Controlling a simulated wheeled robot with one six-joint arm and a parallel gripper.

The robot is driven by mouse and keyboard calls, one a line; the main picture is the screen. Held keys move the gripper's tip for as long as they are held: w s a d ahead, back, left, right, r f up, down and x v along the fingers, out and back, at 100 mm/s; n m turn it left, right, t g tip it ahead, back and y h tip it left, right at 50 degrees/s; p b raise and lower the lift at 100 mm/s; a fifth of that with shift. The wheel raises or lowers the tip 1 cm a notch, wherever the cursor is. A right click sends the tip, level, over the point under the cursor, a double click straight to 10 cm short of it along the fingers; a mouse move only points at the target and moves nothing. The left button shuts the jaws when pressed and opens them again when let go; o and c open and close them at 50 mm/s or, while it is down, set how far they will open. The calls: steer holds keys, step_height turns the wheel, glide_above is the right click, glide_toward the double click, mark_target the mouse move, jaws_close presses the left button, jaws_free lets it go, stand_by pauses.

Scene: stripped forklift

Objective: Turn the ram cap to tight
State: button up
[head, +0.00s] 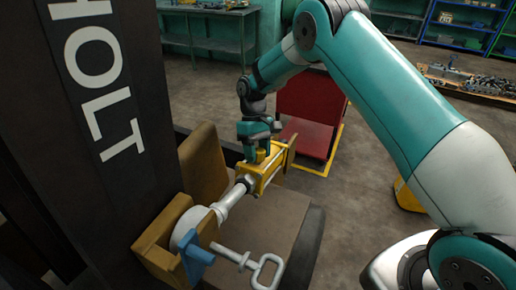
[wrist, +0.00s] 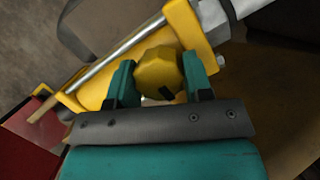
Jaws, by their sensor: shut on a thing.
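The ram cap (wrist: 159,72) is a yellow, many-sided knob with a dark mark on its lower edge, in the wrist view. My gripper (wrist: 160,82) is shut on it, one teal finger on each side. The cap sits against the yellow ram (wrist: 95,88), which has a silver rod along it. In the head view my gripper (head: 260,150) reaches down onto the top of the ram (head: 264,172), and the cap is mostly hidden there. Whether the cap is tight cannot be told.
A dark upright marked HOLT (head: 100,100) stands at left. A red seat-like panel (head: 308,108) is behind the ram.

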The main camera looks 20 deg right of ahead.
steer(key=m+p, duration=0.1)
steer(key=m, duration=0.1)
steer(key=m+y+p, duration=0.1)
steer(key=m+p, duration=0.1)
steer(key=shift+d+r+m, duration=0.1)
steer(key=shift+r+m, duration=0.1)
steer(key=shift+m, duration=0.2)
steer(key=m+y+p, duration=0.1)
steer(key=m+p, duration=0.1)
steer(key=m, duration=0.2)
steer(key=shift+f+m, duration=0.1)
steer(key=shift+m, duration=0.3)
steer(key=m, duration=0.2)
steer(key=m+y+p, duration=0.1)
steer(key=m, duration=0.1)
steer(key=shift+d+m+t+y, duration=0.1)
steer(key=shift+m+t+y, duration=0.2)
steer(key=m+t, duration=0.1)
steer(key=m, duration=0.3)
steer(key=shift+f+m+y+p, duration=0.1)
steer(key=shift+m+y+p, duration=0.2)
steer(key=shift+m+y, duration=0.1)
steer(key=o, duration=0.9)
steer(key=shift+o, duration=0.2)
